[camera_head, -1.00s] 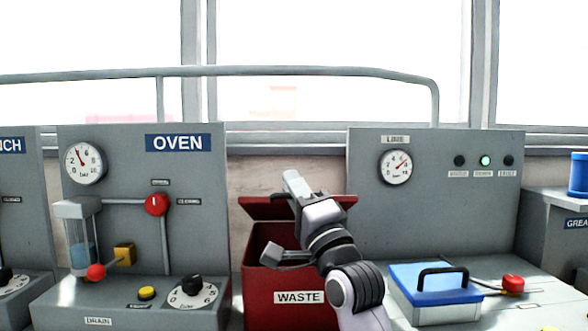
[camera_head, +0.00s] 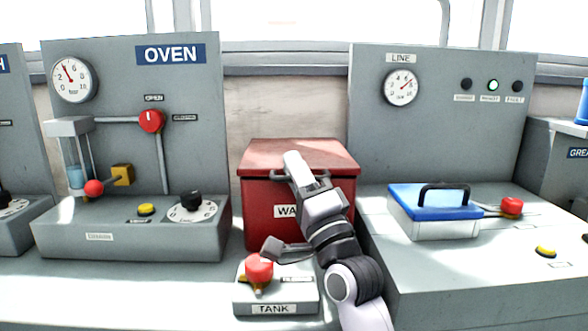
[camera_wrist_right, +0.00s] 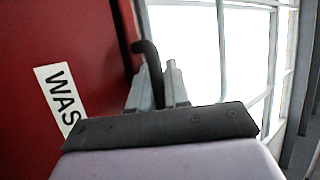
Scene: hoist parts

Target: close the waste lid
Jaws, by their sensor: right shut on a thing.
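The red waste bin (camera_head: 262,215) stands between the oven panel and the line panel, its WASTE label partly hidden by my arm. Its red lid (camera_head: 265,155) lies down over the top, with no opening visible in the head view. A dark bar handle (camera_head: 324,179) is on the lid's front edge. My right gripper (camera_head: 298,166) is at this handle, shut on it. In the right wrist view, the fingers (camera_wrist_right: 160,88) are close around the dark handle (camera_wrist_right: 150,56), beside the red bin front (camera_wrist_right: 85,40). My left gripper is not in view.
A TANK block (camera_head: 275,299) with a red knob stands in front of the bin, close to my right wrist. A blue-lidded box (camera_head: 435,212) sits on the right counter. The oven panel (camera_head: 130,90) with valves and dials is at left.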

